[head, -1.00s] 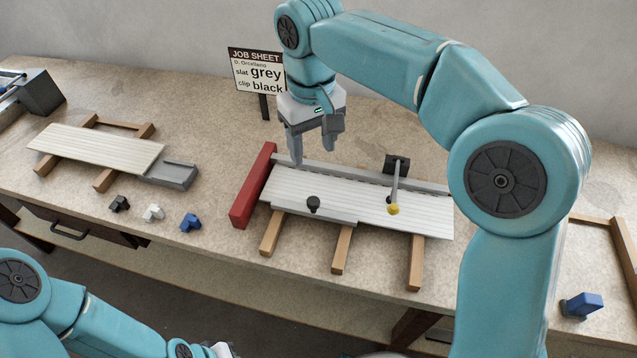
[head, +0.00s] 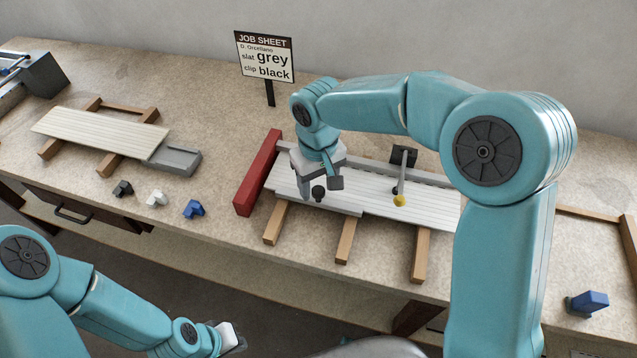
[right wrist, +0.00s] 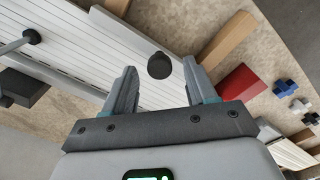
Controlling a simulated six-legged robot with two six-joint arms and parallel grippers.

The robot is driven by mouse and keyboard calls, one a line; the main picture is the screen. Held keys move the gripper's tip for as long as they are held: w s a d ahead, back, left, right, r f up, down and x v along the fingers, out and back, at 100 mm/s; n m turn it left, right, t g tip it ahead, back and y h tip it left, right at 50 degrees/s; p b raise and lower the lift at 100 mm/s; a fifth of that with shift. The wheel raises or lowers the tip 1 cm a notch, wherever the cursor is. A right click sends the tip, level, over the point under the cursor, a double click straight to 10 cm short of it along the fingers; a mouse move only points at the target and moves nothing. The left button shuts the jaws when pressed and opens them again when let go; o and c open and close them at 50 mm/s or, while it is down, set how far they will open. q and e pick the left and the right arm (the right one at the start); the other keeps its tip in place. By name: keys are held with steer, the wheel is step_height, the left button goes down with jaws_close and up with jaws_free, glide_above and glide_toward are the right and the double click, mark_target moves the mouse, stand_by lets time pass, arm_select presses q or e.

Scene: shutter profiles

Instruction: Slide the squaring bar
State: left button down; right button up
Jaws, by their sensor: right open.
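A pale grey bar (head: 346,207) with an upright black knob (head: 318,192) lies along the near edge of the white slats (head: 425,213); I take it for the squaring bar. My right gripper (head: 310,188) is open, low over the left part of the slats at the knob. In the right wrist view the knob (right wrist: 159,65) shows between the spread fingers (right wrist: 160,78), apart from both. A red block (head: 258,172) stands across the slats' left end. My left gripper (head: 230,337) is low at the bottom edge, its jaws unclear.
A clamp arm with a yellow tip (head: 399,200) reaches over the slats at right. Black (head: 122,188), white (head: 156,198) and blue (head: 194,209) clips lie left of the red block. The job sheet (head: 265,58) stands behind. Wooden supports (head: 346,243) jut toward me.

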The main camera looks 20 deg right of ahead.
steer(key=shift+f, duration=0.6)
jaws_close()
steer(key=s+a+b, duration=0.3)
steer(key=s+a, duration=0.1)
steer(key=s, duration=0.3)
steer(key=shift+a, duration=0.4)
steer(key=shift+s, duration=0.15)
